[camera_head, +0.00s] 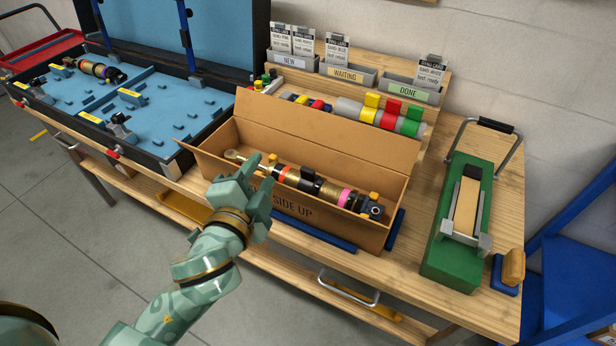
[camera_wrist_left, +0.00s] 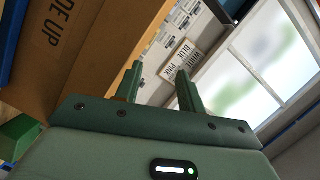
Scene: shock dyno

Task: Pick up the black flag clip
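A black block-like clip (camera_head: 308,174) sits on the shock absorber (camera_head: 291,177) that lies in the open cardboard box (camera_head: 262,114). It looks like the black flag clip, but its flag is too small to make out. My left gripper (camera_head: 264,162) is at the box's near left edge, left of the black clip and apart from it. In the left wrist view, its two fingers (camera_wrist_left: 158,90) stand apart with nothing between them, so it is open and empty. That view shows the box wall but not the clip. My right gripper is not in view.
Behind the box, yellow, red and green clips (camera_head: 392,112) sit on a grey cylinder. A green fixture (camera_head: 455,262) stands at the right of the wooden bench (camera_head: 505,195). A blue foam-lined case (camera_head: 165,100) lies at the left. The box's walls surround the shock.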

